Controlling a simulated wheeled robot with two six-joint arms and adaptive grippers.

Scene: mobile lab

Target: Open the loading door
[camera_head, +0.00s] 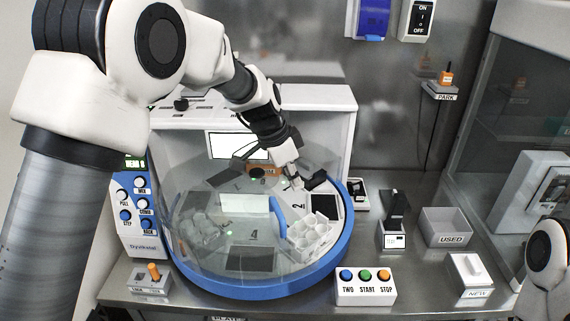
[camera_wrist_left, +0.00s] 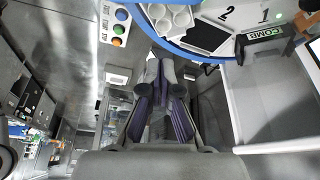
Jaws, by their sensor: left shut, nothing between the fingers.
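The round machine has a clear curved cover (camera_head: 200,185) above a blue ring base (camera_head: 262,288). An upright blue bar, which looks like a door handle (camera_head: 277,218), shows at the front right of the cover. My left gripper (camera_head: 318,180) is shut and empty at the machine's right side, behind and right of the bar. I cannot tell whether it touches the cover. In the left wrist view the shut fingers (camera_wrist_left: 160,72) point toward the blue ring (camera_wrist_left: 190,52), with nothing between them. The door's edges are hard to make out. My right gripper is out of view.
A USED bin (camera_head: 447,227) and a NEW box (camera_head: 469,274) stand to the right. A lever box (camera_head: 152,279) is at front left. Inside the machine are a white cup rack (camera_head: 309,238) and numbered stations.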

